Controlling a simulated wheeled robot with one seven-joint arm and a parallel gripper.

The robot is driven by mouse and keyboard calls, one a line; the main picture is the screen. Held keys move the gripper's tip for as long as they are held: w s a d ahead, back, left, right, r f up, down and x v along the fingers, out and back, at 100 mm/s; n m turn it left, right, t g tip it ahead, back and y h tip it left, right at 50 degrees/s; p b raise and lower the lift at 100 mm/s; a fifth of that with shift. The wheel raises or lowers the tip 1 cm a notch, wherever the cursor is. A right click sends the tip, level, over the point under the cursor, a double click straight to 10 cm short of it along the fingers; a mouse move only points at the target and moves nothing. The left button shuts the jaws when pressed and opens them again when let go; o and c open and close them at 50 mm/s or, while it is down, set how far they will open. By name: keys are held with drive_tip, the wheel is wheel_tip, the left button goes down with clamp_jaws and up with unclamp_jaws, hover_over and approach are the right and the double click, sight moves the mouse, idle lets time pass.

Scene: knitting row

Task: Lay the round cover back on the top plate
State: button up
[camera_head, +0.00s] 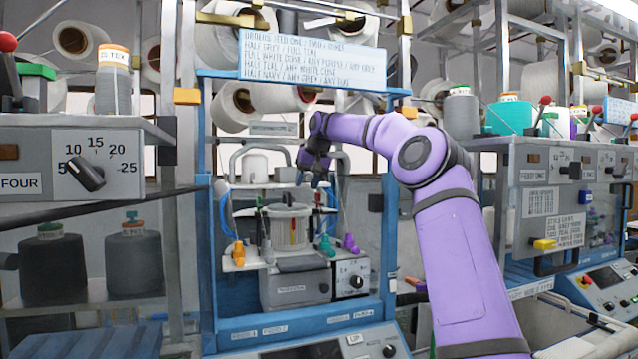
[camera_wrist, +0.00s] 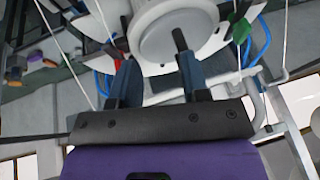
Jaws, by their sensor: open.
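The knitting machine (camera_head: 290,285) stands inside a blue frame. Its pale top plate (camera_head: 240,186) sits above a ribbed, light cylinder (camera_head: 290,225). A short white round piece (camera_head: 255,167) stands on the plate at the left; I cannot tell whether it is the cover. My gripper (camera_head: 314,172) is above the plate's right side, its fingers small and dark here. In the wrist view my gripper (camera_wrist: 155,50) is open, with nothing seen clamped between its fingers. A large pale round part (camera_wrist: 172,32) lies just beyond the fingertips; contact is unclear.
Thin yarn lines and grey tube rails (camera_head: 240,150) surround the plate. Blue frame posts (camera_head: 389,240) stand on both sides. Orange (camera_head: 239,253) and purple (camera_head: 350,243) pieces sit lower down. A sign (camera_head: 310,60) hangs above, and neighbouring machines stand left and right.

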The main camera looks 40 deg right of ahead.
drive_tip(key=shift+s, duration=2.6)
drive_tip(key=s+a+f+n+g+h, duration=0.1)
drive_tip(key=s+a, duration=0.7)
drive_tip(key=a, duration=0.3)
drive_tip(key=s+a+f+n+h, duration=0.1)
drive_tip(key=s+a+n+h, duration=0.1)
drive_tip(key=s+a, duration=0.7)
drive_tip(key=s+a+f, duration=0.1)
drive_tip(key=s+f, duration=0.3)
drive_tip(key=s, duration=0.5)
drive_tip(key=s+a+f+t+y, duration=0.1)
drive_tip(key=s+f, duration=0.4)
drive_tip(key=s, duration=0.4)
drive_tip(key=s+a+f+y, duration=0.1)
drive_tip(key=s+f, duration=0.3)
drive_tip(key=s, duration=0.5)
drive_tip(key=shift+s+a+f+n, duration=0.15)
drive_tip(key=shift+a+f+n, duration=0.15)
drive_tip(key=shift+a+f, duration=0.05)
drive_tip(key=shift+c, duration=0.4)
